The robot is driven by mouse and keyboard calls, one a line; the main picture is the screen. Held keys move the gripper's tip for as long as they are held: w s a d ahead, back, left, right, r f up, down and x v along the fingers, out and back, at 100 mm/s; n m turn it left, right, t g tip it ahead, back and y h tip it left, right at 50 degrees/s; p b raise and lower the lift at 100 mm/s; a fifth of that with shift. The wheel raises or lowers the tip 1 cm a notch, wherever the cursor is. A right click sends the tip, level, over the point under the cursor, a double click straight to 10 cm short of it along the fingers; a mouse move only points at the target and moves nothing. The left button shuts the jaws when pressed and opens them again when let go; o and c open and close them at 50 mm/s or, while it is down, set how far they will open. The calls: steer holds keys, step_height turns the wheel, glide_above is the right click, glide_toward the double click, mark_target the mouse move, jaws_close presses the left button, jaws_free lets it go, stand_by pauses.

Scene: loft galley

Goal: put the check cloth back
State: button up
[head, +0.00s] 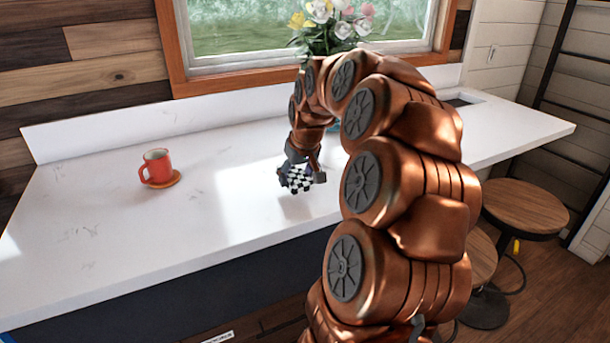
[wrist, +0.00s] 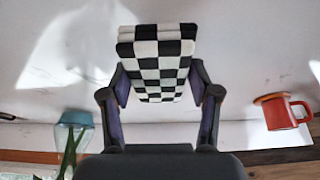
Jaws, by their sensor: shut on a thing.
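The check cloth (head: 299,180) is a folded black-and-white checkered piece. In the wrist view the cloth (wrist: 158,62) sits between the two fingers. My gripper (head: 303,176) points down over the white counter, left of the arm's bend, and is shut on the cloth. In the wrist view the fingers of my gripper (wrist: 160,95) press on its left and right sides. Whether the cloth touches the counter is hard to tell.
A red mug (head: 157,166) stands on an orange coaster (head: 174,180) at the left of the white counter (head: 110,225). Flowers (head: 330,25) stand behind my arm by the window. Wooden stools (head: 525,206) are at the right. The counter between mug and gripper is clear.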

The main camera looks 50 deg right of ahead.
mark_target(306, 176)
steer(key=d, duration=0.2)
steer(key=w+d+p, duration=0.1)
steer(key=d, duration=0.1)
steer(key=shift+d+f, duration=0.2)
steer(key=shift+s+f+p, duration=0.1)
steer(key=shift+f+p, duration=0.7)
steer(key=shift+f, duration=1)
steer(key=shift+f, duration=0.2)
steer(key=o, duration=1.2)
steer(key=shift+r, duration=0.1)
steer(key=b+v, duration=0.4)
steer(key=v, duration=0.8)
steer(key=shift+a+r, duration=0.1)
steer(key=shift+r, duration=0.05)
